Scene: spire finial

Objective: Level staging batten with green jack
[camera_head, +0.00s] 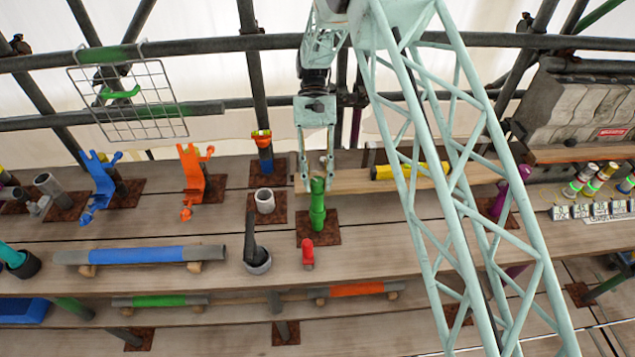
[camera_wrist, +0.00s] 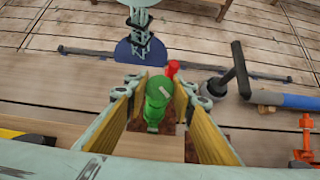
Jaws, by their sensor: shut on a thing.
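The green jack (camera_head: 318,205) stands upright on a rusty square plate on the deck; it also shows in the wrist view (camera_wrist: 157,102). My gripper (camera_head: 317,180) is at its top, with one finger on each side. In the wrist view its yellow-padded fingers (camera_wrist: 157,108) flank the jack; exact contact is hard to see. The pale wooden staging batten (camera_head: 346,181) lies just behind the jack, its left end by my fingers. A yellow spirit level (camera_head: 398,171) lies on the batten, partly behind my lattice arm.
A red piece (camera_head: 308,254) stands in front of the jack. A grey pot (camera_head: 257,262) with a dark handle and a pale cup (camera_head: 265,201) stand left. A scaffold rail (camera_head: 230,43) crosses behind.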

